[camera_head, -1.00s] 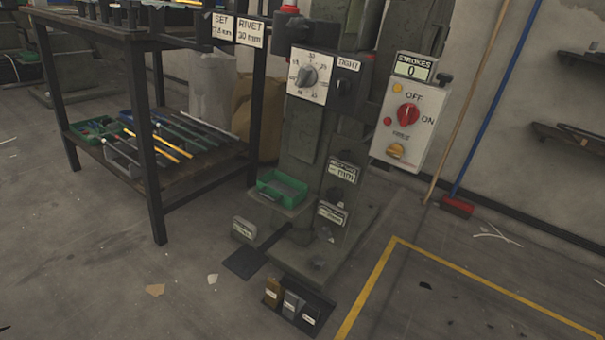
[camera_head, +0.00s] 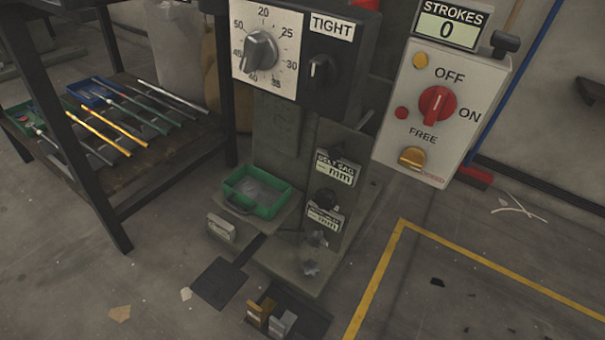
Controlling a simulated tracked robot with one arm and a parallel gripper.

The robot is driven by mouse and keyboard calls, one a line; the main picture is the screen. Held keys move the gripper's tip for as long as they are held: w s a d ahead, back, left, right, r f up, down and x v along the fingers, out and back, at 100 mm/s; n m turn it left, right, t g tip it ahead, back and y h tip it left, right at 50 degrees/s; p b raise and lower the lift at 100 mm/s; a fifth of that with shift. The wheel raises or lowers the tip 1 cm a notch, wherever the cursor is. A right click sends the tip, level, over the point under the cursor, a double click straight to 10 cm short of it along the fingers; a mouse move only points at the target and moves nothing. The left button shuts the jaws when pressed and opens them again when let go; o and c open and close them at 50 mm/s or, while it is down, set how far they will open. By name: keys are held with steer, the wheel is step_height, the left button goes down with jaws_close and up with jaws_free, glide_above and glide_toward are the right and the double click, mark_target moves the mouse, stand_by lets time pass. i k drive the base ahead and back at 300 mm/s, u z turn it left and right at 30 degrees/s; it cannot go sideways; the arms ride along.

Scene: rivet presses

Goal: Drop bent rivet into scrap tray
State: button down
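A green tray (camera_head: 236,205) sits on a small grey ledge at the left of the press column. Its floor is grey, and I cannot make out any rivet in it. No label marks it as the scrap tray. I cannot pick out a bent rivet anywhere in view. My gripper is not in view, so what it holds does not show.
The press carries a dial panel (camera_head: 262,58) and a switch box (camera_head: 440,110) reading strokes 0. Pedals (camera_head: 270,318) stand on the floor in front. A dark workbench with rods on its lower shelf (camera_head: 165,150) is at left. A yellow floor line (camera_head: 500,268) runs at right.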

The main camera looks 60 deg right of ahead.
mark_target(266, 199)
steer(key=z, duration=0.2)
steer(key=i, duration=1)
steer(key=u, duration=0.05)
